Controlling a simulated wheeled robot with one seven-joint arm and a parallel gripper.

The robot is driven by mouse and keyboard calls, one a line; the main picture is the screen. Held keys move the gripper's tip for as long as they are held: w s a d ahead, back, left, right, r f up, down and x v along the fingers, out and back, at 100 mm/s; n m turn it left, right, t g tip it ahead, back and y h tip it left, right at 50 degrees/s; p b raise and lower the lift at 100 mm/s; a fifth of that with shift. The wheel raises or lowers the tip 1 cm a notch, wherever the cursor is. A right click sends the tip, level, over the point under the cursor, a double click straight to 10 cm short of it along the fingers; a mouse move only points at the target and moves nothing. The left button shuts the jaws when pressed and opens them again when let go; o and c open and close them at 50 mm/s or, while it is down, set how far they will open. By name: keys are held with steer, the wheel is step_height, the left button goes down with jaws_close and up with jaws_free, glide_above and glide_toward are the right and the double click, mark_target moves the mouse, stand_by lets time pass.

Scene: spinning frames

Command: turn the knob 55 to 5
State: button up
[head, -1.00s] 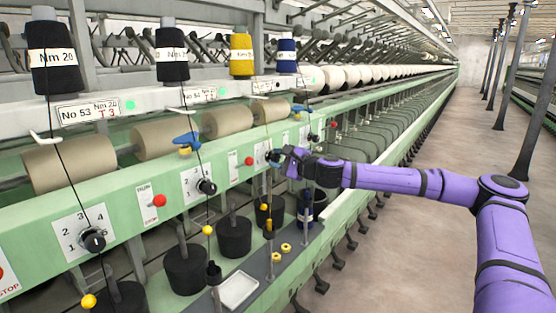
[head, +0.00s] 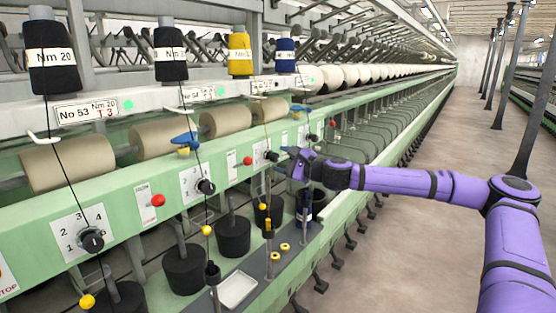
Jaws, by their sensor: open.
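The knobs sit on dials along the green rail. The third black knob (head: 271,156), below the yellow spool, is in line to be number 55, but its label is too small to read. Its pointer and dial numbers cannot be made out. My gripper (head: 287,157) is open just to the right of this knob, and the knob shows clear of it. I cannot tell the exact depth gap. The nearer knobs (head: 205,187) and (head: 92,240) stand to the left, the nearest under the plate reading No 53 (head: 87,110).
Red stop buttons (head: 158,200) sit between the dials. The aisle floor (head: 410,250) at right is open.

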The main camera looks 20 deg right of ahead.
steer(key=v, duration=0.8)
steer(key=shift+s+d, duration=0.1)
